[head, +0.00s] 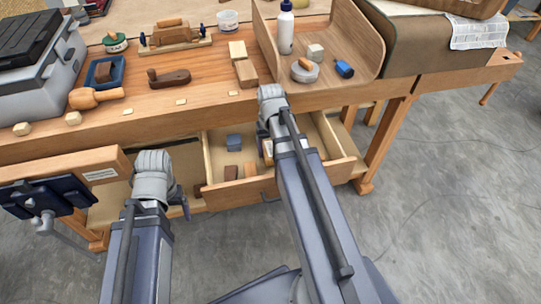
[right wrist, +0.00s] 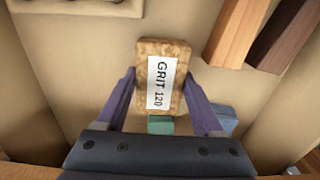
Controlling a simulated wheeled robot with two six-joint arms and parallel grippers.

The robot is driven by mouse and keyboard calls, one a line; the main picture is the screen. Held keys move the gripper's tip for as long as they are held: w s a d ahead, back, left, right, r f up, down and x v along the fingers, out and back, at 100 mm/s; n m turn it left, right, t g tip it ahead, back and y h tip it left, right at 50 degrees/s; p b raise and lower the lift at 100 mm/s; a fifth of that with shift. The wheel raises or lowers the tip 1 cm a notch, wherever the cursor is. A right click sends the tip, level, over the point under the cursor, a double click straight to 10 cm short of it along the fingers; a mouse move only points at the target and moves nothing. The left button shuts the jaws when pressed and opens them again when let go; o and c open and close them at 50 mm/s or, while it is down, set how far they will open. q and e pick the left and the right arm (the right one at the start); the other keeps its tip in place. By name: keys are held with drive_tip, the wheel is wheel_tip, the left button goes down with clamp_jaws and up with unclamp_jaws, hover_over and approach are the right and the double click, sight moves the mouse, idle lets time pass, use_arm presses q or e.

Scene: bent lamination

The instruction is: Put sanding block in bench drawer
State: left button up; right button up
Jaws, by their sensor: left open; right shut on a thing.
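The sanding block (right wrist: 160,85) is a speckled cork-brown block with a white "GRIT 120" label. My right gripper (right wrist: 159,78) is shut on it, one finger along each side. The bench drawer (head: 224,196) stands pulled open under the bench top. In the head view the right gripper and block are over or inside the drawer, mostly hidden by my right arm. I cannot tell whether the block touches the drawer bottom. My left gripper (head: 181,203) is open and seems empty, left of the drawer; its fingers are partly hidden by my arm.
The drawer holds a blue-grey block (head: 234,142) and several wooden blocks, close to the right gripper in the wrist view. On the bench top are a mallet (head: 95,97), a wooden plane (head: 169,77), a white bottle (head: 285,30) and a curved wooden piece (head: 345,40).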

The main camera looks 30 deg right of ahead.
sight(270, 149)
use_arm(q)
drive_tip(key=shift+f, duration=0.7)
use_arm(e)
drive_tip(key=shift+f, duration=0.75)
drive_tip(key=shift+f+b, duration=0.2)
drive_tip(key=shift+b, duration=0.25)
use_arm(q)
drive_tip(key=shift+f, duration=0.15)
use_arm(e)
drive_tip(key=o, duration=1.4)
drive_tip(key=shift+r, duration=0.25)
use_arm(q)
wheel_tip(270, 149, up, 12)
drive_tip(key=p, duration=1.2)
drive_tip(key=shift+r, duration=0.2)
use_arm(e)
wheel_tip(270, 149, up, 12)
